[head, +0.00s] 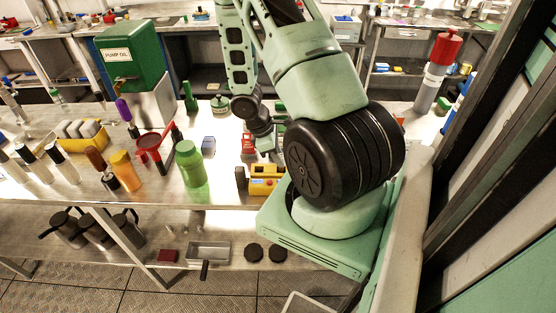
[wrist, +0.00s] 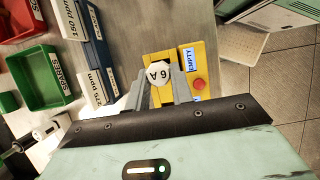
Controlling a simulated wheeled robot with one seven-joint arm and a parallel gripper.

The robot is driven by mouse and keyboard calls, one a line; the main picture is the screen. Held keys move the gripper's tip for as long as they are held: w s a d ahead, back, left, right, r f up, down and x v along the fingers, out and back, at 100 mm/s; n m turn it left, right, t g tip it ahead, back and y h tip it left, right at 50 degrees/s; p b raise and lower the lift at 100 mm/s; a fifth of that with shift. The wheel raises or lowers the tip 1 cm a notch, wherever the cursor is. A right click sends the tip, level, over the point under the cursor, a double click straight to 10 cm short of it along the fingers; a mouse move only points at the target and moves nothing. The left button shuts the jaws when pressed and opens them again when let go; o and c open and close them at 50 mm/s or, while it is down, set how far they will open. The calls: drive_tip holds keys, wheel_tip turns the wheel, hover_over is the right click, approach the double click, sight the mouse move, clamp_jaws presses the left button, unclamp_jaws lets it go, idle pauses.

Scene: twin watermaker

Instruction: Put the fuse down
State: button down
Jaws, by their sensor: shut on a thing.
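The fuse is a white, rounded piece marked "6 A" (wrist: 159,73) in the wrist view. My gripper (wrist: 160,82) is shut on it, with one grey finger on each side. A yellow device (wrist: 199,56) with an "EMPTY" label and a red button lies behind the fuse, and the fuse hides part of it. I cannot tell whether the fuse touches it. In the head view the yellow device (head: 264,186) stands near the bench's front edge. The fuse cannot be made out there, and my arm covers much of the gripper area.
Left of the fuse in the wrist view are labelled blue boxes (wrist: 88,55), a green bin (wrist: 38,78) and a red bin (wrist: 14,20).

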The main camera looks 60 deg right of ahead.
drive_tip(key=shift+f, duration=0.95)
drive_tip(key=c, duration=1.2)
unclamp_jaws()
drive_tip(key=v, duration=1.2)
